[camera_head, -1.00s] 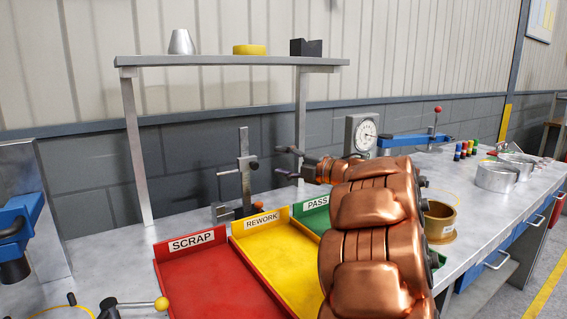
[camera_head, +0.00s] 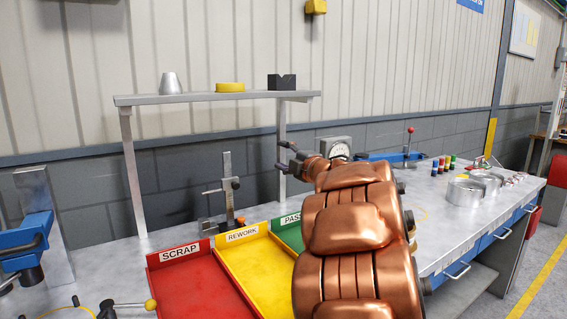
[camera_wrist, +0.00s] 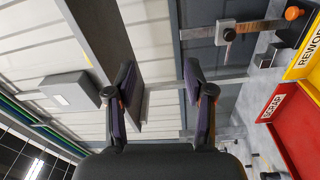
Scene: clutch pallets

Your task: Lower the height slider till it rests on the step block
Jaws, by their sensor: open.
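The height gauge stands on the bench behind the trays, with an upright grey column (camera_head: 227,162). Its height slider (camera_head: 231,184) sits about midway up the column, with a dark knob at its right and a thin arm reaching left. The slider also shows at the upper right of the wrist view (camera_wrist: 227,33). A small grey block (camera_head: 207,227), apparently the step block, is low at the gauge's left, well below the slider's arm. My gripper (camera_head: 282,155) is open and empty, to the right of the slider and higher in the picture. Its spread fingers (camera_wrist: 158,78) show in the wrist view.
Red SCRAP (camera_head: 180,253), yellow REWORK (camera_head: 243,233) and green PASS trays lie in front of the gauge. A shelf (camera_head: 190,98) on posts stands above, its right post close to my gripper. A dial instrument (camera_head: 336,148) stands behind my arm.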

